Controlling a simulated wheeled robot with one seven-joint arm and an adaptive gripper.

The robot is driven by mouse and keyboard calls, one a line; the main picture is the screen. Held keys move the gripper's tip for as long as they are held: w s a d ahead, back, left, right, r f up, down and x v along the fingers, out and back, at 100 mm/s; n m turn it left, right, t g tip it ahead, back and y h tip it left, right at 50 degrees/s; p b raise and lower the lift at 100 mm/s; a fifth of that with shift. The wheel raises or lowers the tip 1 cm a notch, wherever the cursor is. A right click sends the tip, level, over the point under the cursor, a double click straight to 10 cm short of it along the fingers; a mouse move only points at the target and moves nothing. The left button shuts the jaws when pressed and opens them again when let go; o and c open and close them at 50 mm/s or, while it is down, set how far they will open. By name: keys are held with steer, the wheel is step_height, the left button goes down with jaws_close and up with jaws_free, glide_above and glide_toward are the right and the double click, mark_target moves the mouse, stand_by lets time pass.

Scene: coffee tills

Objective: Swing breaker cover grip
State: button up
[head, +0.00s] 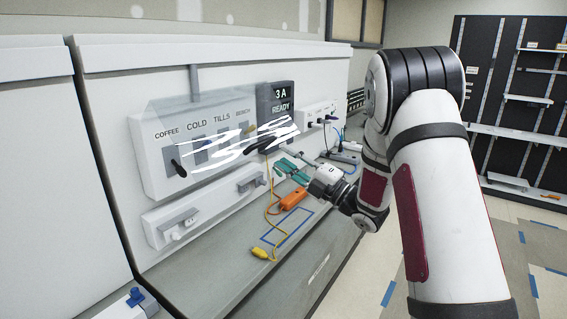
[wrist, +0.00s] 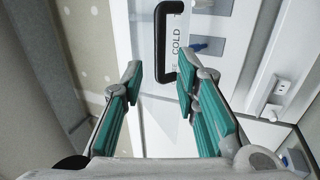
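The white breaker panel (head: 157,150) is on the wall unit, with labels COFFEE, COLD, TILLS and BENCH. A clear cover (head: 185,104) with white glare streaks lies over it. Its black grip (head: 262,144) is at the cover's right part in the head view. In the wrist view the black U-shaped grip (wrist: 160,35) stands upright near the COLD label. My gripper (head: 279,160) has teal finger pads and is open. In the wrist view my gripper (wrist: 158,78) has one fingertip on each side of the grip's lower end. I cannot tell whether they touch it.
A grey 3A READY display (head: 276,117) is right of the panel. An orange tool (head: 293,199) with a yellow lead lies on the grey counter (head: 205,262) below my gripper. A white socket strip (head: 205,208) is under the panel. Dark shelving (head: 520,110) stands far right.

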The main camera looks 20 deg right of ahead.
steer(key=b+x, duration=0.1)
steer(key=x, duration=0.6)
steer(key=shift+w+a+r+b, duration=0.15)
steer(key=shift+w+a+b, duration=0.1)
steer(key=shift+b, duration=0.1)
steer(key=shift+s+d, duration=0.1)
steer(key=shift+d, duration=0.05)
jaws_close()
steer(key=shift+w+a+f+b, duration=0.25)
steer(key=shift+w+f+b, duration=0.25)
steer(key=shift+f, duration=0.35)
steer(key=shift+w+a+f+b, duration=0.3)
steer(key=shift+f+b, duration=0.25)
steer(key=shift+f, duration=0.3)
steer(key=shift+w+a+f+b, duration=0.3)
steer(key=shift+f+b, duration=0.25)
steer(key=shift+f, duration=0.45)
steer(key=w+a+f+b, duration=0.1)
steer(key=f+b, duration=0.1)
steer(key=w+a+f+b, duration=0.1)
steer(key=w+f+b, duration=0.1)
steer(key=shift+w+a, duration=0.1)
steer(key=w+a+f+b, duration=0.2)
steer(key=w+b, duration=0.1)
steer(key=shift+w+a+f+b, duration=0.1)
steer(key=shift+a+f+b, duration=0.05)
steer(key=shift+f+b, duration=0.2)
steer(key=shift+o, duration=0.9)
jaws_free()
steer(key=shift+r, duration=0.2)
